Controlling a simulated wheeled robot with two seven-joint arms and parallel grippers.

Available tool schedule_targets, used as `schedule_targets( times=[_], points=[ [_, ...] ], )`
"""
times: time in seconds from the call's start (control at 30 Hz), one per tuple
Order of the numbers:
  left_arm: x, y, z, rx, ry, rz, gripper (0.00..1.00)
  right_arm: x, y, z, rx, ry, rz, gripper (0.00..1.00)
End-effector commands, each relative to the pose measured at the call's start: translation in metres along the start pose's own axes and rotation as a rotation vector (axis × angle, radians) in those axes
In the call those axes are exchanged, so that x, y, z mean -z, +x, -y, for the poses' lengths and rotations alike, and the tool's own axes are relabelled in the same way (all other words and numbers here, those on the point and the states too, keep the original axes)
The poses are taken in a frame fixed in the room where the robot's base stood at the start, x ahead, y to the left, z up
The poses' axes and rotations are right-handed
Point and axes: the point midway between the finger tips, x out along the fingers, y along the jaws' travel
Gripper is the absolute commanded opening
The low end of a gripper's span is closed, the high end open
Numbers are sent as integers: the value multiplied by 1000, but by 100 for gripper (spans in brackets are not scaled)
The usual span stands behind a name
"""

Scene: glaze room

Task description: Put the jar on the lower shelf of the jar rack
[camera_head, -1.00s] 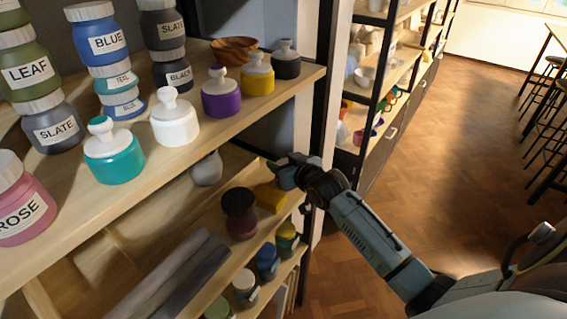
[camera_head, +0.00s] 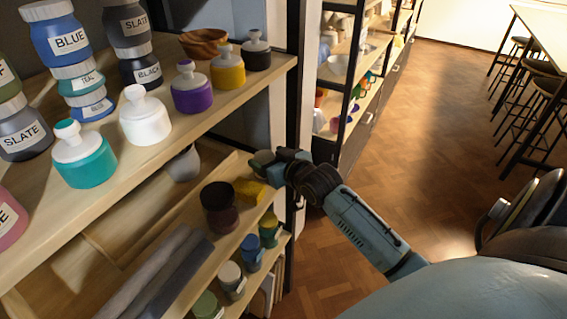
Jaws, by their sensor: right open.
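Several knob-lidded jars stand in a row on the upper shelf (camera_head: 150,165): teal (camera_head: 84,168), white (camera_head: 146,122), purple (camera_head: 191,92), yellow (camera_head: 228,70) and black (camera_head: 257,53). A dark red-brown jar (camera_head: 220,212) stands upright on the lower shelf (camera_head: 190,222), near a yellow block-like thing (camera_head: 249,190). I cannot tell which one is the task's jar. My right gripper (camera_head: 264,160) is open at the right end of the lower shelf, just above and behind the yellow thing. Its fingertips are small and unclear. My left gripper is out of view.
Labelled jars are stacked at the left, with a wooden bowl (camera_head: 203,42) at the back. A grey roll (camera_head: 160,275) lies on the lower shelf. Small bottles (camera_head: 251,252) stand below. Another shelving unit (camera_head: 343,85), stools (camera_head: 530,75) and open floor (camera_head: 430,130) lie to the right.

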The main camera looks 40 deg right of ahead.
Motion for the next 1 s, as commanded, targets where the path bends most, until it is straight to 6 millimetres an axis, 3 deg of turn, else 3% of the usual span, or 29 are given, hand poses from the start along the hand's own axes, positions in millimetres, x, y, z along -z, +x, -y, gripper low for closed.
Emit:
schedule_targets(
  times=[0.2, 0.4, 1.0],
  points=[
    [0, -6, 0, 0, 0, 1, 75, 0, -45, 0, 0, -2, 1, 72],
    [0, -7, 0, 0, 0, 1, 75, 0, -68, 0, 0, -1, 1, 72],
    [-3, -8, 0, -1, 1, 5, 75, 0, -75, -1, -3, 0, 1, 72]
  ],
)
